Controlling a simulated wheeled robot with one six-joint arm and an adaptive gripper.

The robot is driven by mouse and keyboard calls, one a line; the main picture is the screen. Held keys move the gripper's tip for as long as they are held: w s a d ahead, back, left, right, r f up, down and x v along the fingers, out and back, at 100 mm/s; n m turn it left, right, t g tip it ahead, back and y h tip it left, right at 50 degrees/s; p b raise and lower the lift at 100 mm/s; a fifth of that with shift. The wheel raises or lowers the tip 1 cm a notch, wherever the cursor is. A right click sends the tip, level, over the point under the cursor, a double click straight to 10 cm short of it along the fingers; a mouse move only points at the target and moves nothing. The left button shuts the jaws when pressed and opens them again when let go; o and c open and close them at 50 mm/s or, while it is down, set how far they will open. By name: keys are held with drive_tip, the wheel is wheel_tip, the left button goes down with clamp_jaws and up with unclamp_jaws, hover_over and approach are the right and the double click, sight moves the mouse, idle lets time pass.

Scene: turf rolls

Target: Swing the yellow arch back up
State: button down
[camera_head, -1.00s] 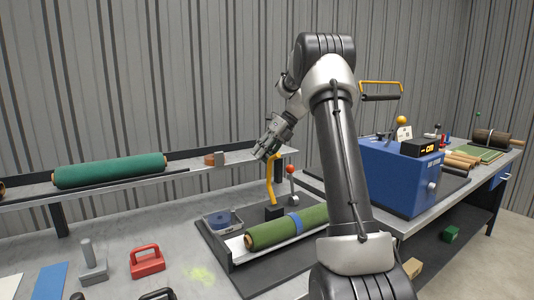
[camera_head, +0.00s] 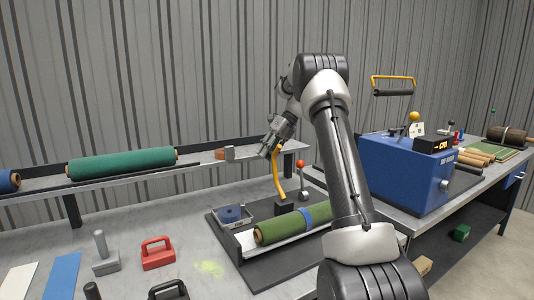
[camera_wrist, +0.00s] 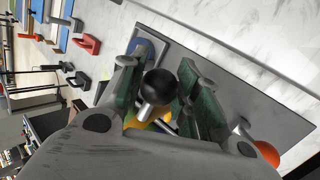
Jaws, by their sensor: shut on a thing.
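The yellow arch (camera_head: 278,175) rises as a curved bar from a black block on the dark base plate (camera_head: 226,238), behind the green roll with a blue band (camera_head: 292,224). It stands near upright, its top leaning a little left in the head view. My gripper (camera_head: 270,150) is at its upper end. In the wrist view a black ball knob (camera_wrist: 159,86) on a pale stem lies between the green-padded fingers of my gripper (camera_wrist: 160,95), which is shut on the arch's end. Part of the yellow bar (camera_wrist: 150,122) shows below; the rest is hidden by the gripper.
A red-knobbed lever (camera_head: 301,170) stands close right of the arch. A grey tray (camera_head: 232,216) with a blue tape roll is at its left. The blue machine (camera_head: 405,172) is right of my arm. A shelf with a green roll (camera_head: 122,163) runs behind.

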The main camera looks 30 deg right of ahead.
drive_tip(key=c, duration=1)
unclamp_jaws()
drive_tip(key=shift+d, duration=0.2)
drive_tip(key=shift+c, duration=0.2)
drive_tip(key=v, duration=1.2)
drive_tip(key=shift+r, duration=0.1)
